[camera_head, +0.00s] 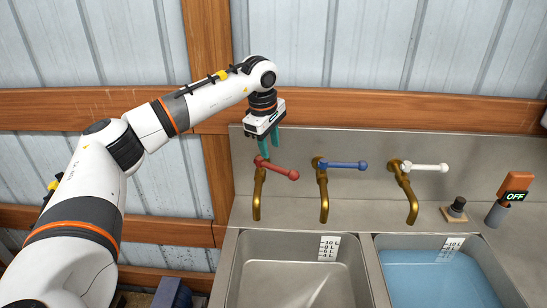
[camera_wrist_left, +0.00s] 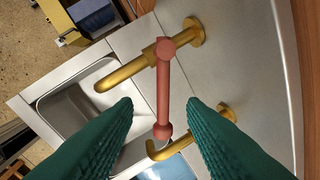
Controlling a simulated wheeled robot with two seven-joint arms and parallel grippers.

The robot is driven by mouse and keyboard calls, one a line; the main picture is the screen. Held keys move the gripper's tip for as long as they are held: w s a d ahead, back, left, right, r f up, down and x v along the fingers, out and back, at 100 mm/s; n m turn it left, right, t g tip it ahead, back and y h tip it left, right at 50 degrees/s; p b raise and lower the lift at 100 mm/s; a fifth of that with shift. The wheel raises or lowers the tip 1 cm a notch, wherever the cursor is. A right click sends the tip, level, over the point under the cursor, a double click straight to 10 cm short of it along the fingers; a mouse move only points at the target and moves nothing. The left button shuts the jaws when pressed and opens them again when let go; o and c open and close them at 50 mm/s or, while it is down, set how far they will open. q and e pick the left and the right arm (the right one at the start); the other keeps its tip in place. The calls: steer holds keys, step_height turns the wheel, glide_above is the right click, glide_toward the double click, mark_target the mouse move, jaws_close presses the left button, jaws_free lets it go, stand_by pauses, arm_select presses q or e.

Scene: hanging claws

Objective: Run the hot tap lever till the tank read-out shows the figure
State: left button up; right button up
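The red tap lever (camera_head: 279,169), the hot one by its colour, sits on the left brass tap (camera_head: 258,195) above the left basin. Its arm points right in the head view. My left gripper (camera_head: 269,147), with green fingers, is just above the lever's pivot end. In the left wrist view the fingers are spread, and the red lever (camera_wrist_left: 163,90) shows between them with its ball end near the fingertips. I cannot tell whether they touch it. A small display (camera_head: 515,196) at the right reads OFF. My right gripper is not in view.
A blue lever (camera_head: 343,166) and a white lever (camera_head: 425,168) sit on brass taps to the right. The left basin (camera_head: 237,275) looks empty; the right basin (camera_head: 381,265) holds blue water. Both carry litre scales. A dark knob (camera_head: 457,207) stands near the display.

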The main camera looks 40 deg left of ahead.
mark_target(273, 166)
arm_select(q)
steer(key=f, duration=0.2)
steer(key=w+f+p, duration=0.1)
steer(key=f, duration=0.3)
steer(key=shift+w, duration=0.35)
steer(key=shift+f, duration=0.3)
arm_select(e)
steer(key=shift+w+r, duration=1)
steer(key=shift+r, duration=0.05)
arm_select(q)
steer(key=shift+f, duration=0.1)
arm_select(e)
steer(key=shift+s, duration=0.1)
arm_select(q)
jaws_close()
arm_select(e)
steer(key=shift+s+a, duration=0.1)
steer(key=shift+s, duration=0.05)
